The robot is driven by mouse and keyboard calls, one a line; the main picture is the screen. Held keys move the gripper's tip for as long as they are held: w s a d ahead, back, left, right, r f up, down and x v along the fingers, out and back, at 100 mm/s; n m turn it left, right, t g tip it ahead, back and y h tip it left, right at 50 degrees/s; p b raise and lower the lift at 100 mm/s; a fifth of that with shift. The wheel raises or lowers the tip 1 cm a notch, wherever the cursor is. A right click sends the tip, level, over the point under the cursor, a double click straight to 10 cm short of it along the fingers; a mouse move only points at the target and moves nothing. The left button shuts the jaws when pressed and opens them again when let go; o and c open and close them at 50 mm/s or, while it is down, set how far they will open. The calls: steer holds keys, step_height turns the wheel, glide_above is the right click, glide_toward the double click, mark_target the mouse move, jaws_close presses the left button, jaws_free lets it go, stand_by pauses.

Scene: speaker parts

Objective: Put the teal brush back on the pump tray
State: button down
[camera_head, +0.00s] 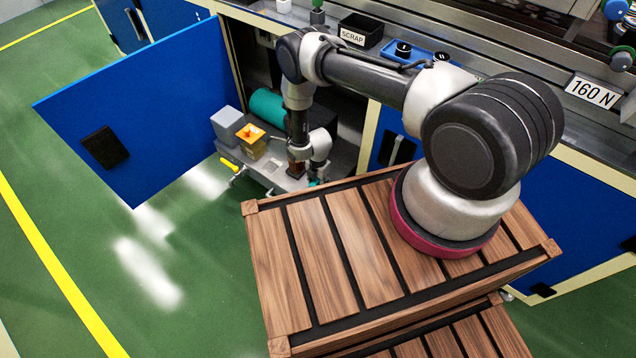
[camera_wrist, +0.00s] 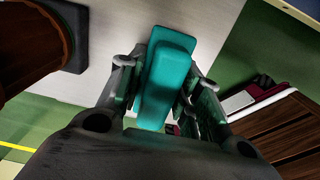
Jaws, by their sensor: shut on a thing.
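The teal brush (camera_wrist: 160,82) is a block with a wider end, seen in the wrist view between the two fingers of my gripper (camera_wrist: 164,74). My gripper is shut on it. In the head view my gripper (camera_head: 316,181) hangs low at the open cabinet, over the front edge of the grey pump tray (camera_head: 262,172). Only a small bit of teal shows there. The tray's pale surface (camera_wrist: 105,25) lies behind the brush in the wrist view. I cannot tell whether the brush touches it.
On the tray stand a teal cylinder (camera_head: 267,106), a grey box (camera_head: 227,124) and a yellow box (camera_head: 251,141) with an orange top. A yellow-handled valve (camera_head: 230,166) sticks out at the front. The blue door (camera_head: 140,110) stands open at the left.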

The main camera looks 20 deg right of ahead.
steer(key=shift+f, duration=0.15)
steer(key=c, duration=1)
jaws_free()
